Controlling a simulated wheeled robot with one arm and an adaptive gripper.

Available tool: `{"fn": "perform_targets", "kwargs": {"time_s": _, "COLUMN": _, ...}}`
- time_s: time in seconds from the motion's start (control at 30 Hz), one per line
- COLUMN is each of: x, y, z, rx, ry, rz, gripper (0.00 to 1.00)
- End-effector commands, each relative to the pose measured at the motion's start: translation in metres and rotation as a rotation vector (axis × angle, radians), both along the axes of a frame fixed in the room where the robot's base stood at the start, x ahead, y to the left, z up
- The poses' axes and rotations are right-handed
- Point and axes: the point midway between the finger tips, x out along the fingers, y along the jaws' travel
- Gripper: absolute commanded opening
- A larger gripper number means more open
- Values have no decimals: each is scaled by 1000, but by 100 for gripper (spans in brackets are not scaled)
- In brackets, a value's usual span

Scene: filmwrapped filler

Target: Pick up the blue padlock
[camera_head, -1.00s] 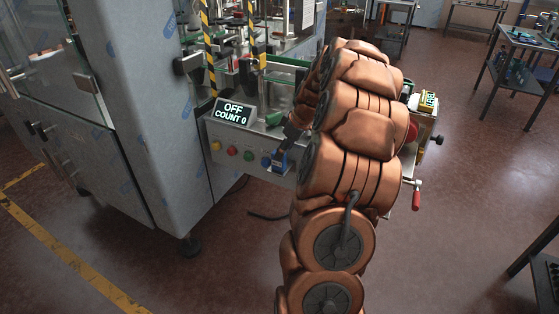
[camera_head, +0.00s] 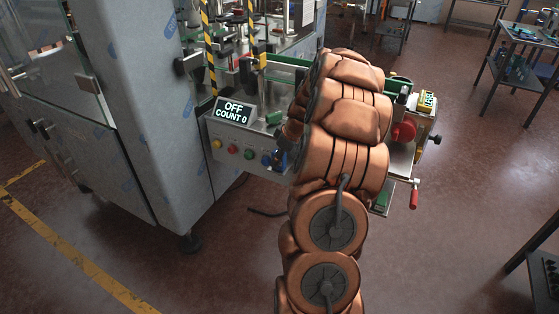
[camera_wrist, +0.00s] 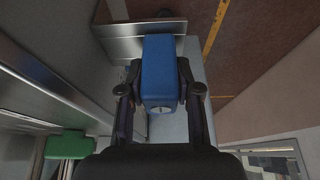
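The blue padlock (camera_wrist: 160,72) is in the middle of the wrist view, its blue body facing the camera with a small keyhole at the near end. My gripper (camera_wrist: 160,82) has one dark finger on each side of it. The fingers are close to its sides, with what look like narrow gaps; firm contact does not show. In the head view the padlock (camera_head: 279,159) is at the right end of the machine's front panel, partly covered by my gripper (camera_head: 284,148). Its shackle is hidden.
The grey control panel (camera_head: 227,142) carries several coloured buttons and a display (camera_head: 234,112) reading OFF, COUNT 0. A red-handled lever (camera_head: 414,199) sticks out to the right of my arm. A large machine cabinet (camera_head: 165,90) stands to the left. A green part (camera_wrist: 69,145) shows in the wrist view.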

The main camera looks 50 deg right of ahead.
Motion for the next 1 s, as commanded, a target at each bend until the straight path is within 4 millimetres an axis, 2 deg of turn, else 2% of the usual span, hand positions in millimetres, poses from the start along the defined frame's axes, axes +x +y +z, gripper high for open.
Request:
{"fn": "perform_targets", "kwargs": {"time_s": 0.03, "x": 0, "y": 0, "z": 0, "rx": 0, "ry": 0, "rz": 0, "gripper": 25}}
{"fn": "perform_targets", "kwargs": {"time_s": 0.23, "x": 0, "y": 0, "z": 0, "rx": 0, "ry": 0, "rz": 0, "gripper": 4}}
{"fn": "perform_targets", "kwargs": {"time_s": 0.3, "x": 0, "y": 0, "z": 0, "rx": 0, "ry": 0, "rz": 0, "gripper": 0}}
{"fn": "perform_targets", "kwargs": {"time_s": 0.67, "x": 0, "y": 0, "z": 2, "rx": -1, "ry": 0, "rz": 1, "gripper": 0}}
{"fn": "perform_targets", "kwargs": {"time_s": 1.0, "x": 0, "y": 0, "z": 28, "rx": -2, "ry": -3, "rz": 1, "gripper": 0}}
